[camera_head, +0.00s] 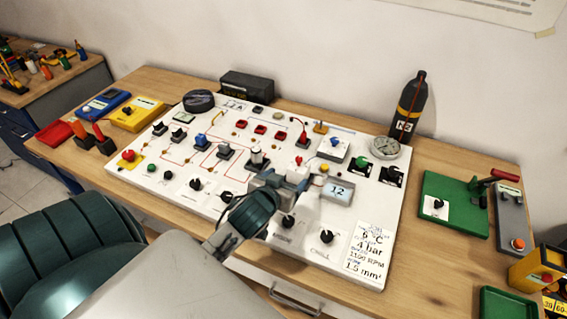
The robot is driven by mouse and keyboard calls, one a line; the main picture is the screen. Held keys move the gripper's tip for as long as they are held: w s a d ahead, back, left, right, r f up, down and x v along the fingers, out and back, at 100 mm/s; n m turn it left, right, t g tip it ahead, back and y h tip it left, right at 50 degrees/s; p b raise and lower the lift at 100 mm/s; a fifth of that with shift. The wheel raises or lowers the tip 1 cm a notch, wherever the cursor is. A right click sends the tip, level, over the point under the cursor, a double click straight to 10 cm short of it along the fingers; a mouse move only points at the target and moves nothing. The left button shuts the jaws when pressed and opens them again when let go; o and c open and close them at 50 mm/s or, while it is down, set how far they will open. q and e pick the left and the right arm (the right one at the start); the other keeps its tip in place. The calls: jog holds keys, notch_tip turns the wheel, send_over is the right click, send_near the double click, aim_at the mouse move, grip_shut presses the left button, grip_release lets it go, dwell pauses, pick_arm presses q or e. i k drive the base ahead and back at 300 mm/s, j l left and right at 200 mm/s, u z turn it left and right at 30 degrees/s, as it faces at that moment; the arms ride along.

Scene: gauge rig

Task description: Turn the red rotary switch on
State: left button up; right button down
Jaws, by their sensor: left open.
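A white gauge panel (215,172) lies on the wooden bench with several knobs and switches. I cannot tell for sure which part is the red rotary switch. A small red part (298,161) shows just beyond my left gripper. A red mushroom-shaped knob (128,155) sits at the panel's left end, and a red-topped lever (303,137) stands near the back. My left gripper (287,182) is over the panel's middle, left of the small display (338,191). It is open, and nothing shows between its fingers. It hides part of the panel. My right gripper is out of view.
A black bottle (411,105) and a round gauge (385,147) stand at the panel's back right. A green box (455,208) and a grey box with a red handle (509,215) stand to the right. Yellow (138,113) and blue (103,104) meters lie at the left.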

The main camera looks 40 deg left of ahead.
aim_at(128, 155)
jog(key=u, duration=1.35)
